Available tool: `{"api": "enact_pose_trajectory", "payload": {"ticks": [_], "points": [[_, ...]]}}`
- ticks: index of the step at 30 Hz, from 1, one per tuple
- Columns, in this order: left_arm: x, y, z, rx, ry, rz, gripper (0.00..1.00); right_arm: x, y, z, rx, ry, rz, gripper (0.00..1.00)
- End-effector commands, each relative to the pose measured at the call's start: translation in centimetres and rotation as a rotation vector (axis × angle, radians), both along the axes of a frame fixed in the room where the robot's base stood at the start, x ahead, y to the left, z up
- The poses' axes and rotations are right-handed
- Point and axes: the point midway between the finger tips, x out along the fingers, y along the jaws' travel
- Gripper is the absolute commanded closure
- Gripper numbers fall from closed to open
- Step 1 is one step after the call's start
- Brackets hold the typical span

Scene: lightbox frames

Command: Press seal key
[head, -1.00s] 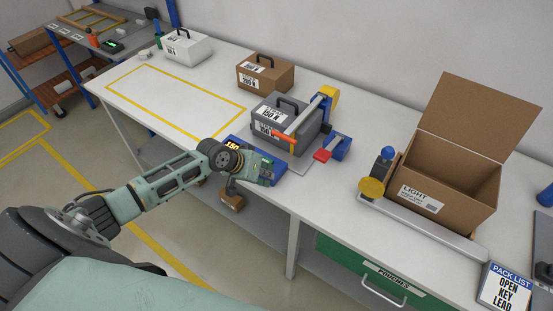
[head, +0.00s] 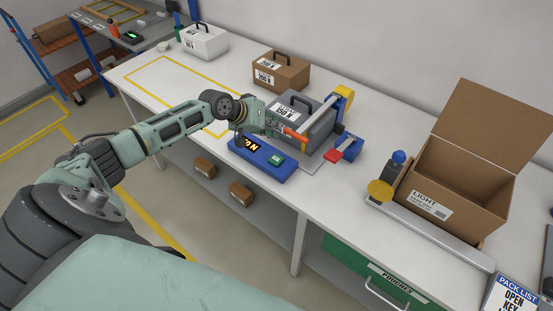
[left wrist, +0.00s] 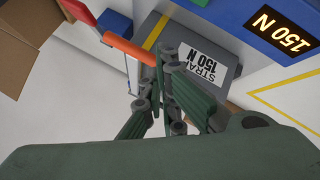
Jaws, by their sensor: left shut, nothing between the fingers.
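A blue unit (head: 262,159) lies at the bench's front edge. It has a lit display (head: 247,144) and a green key (head: 276,160); any marking on the key is too small to read. The display reads 150 N in the left wrist view (left wrist: 283,33). My left gripper (head: 277,127) is shut and empty, above and behind the unit, beside the orange lever grip (head: 295,134). In the left wrist view its closed fingers (left wrist: 166,75) overlap the end of the orange grip (left wrist: 128,48); contact is unclear. My right gripper is out of view.
A grey labelled case (head: 300,108) stands behind the unit under a strapping arm (head: 322,120). A brown case (head: 280,70) and a white case (head: 205,41) stand farther back. An open carton (head: 447,190) stands right. The yellow-outlined bench area (head: 165,78) is clear.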

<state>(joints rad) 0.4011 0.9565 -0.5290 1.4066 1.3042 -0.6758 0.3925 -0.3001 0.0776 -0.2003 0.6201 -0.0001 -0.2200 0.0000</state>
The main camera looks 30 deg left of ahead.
Motion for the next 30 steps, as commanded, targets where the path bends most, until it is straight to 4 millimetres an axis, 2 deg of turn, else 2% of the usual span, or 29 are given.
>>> {"api": "enact_pose_trajectory", "payload": {"ticks": [5,16,22,30], "points": [[0.0,0.0,-1.7,0.000,0.001,-0.001,1.00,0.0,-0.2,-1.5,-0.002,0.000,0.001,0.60],[0.0,0.1,-6.9,0.002,-0.001,0.000,1.00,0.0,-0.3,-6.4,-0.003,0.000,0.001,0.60],[0.0,0.0,-8.5,0.001,0.000,-0.001,1.00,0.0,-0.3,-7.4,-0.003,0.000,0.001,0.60],[0.0,0.0,-8.6,0.001,0.000,-0.001,1.00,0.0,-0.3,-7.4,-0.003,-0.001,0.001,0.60]]}}
